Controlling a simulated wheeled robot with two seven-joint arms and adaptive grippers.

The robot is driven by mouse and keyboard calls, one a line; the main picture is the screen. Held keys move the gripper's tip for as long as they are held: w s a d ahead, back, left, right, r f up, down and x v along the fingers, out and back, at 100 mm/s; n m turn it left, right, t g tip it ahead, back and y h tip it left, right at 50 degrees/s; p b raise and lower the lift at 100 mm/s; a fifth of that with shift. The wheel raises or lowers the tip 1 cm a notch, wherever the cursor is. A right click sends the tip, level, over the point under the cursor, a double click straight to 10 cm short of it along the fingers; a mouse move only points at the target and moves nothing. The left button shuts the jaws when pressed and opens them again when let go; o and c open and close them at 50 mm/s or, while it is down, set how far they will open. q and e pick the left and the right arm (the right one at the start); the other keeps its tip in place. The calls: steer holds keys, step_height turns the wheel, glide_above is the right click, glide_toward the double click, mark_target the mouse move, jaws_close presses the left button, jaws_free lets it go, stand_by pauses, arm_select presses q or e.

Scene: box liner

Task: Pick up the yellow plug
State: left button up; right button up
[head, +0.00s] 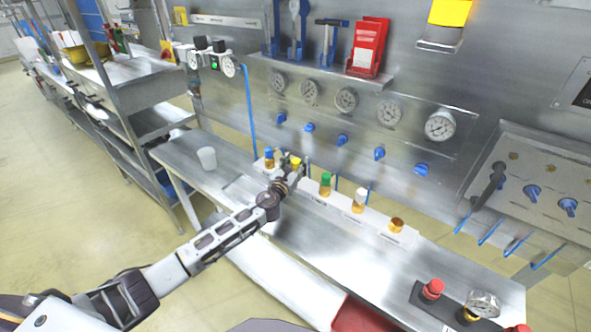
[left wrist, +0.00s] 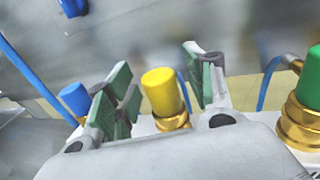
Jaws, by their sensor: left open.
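The yellow plug (left wrist: 162,92) stands upright on a brass fitting in the left wrist view, between the two green-padded fingers of my left gripper (left wrist: 160,88). The fingers are apart, with a gap on both sides of the plug. In the head view the yellow plug (head: 295,162) shows in part behind my left gripper (head: 293,167), in the row of fittings on the bench. My right gripper does not show.
A blue plug (left wrist: 74,98) stands left of the yellow one and a green plug (left wrist: 314,82) right of it. White (head: 359,200) and brown (head: 396,225) fittings continue the row. A white cup (head: 207,158) stands on the bench at left. The gauge panel rises behind.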

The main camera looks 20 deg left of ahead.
arm_select(q)
steer(key=c, duration=1.2)
steer(key=shift+o, duration=0.2)
steer(key=shift+r, duration=0.1)
step_height(320, 180, up, 8)
steer(key=shift+r+p, duration=0.15)
steer(key=shift+p, duration=0.95)
steer(key=shift+r, duration=0.8)
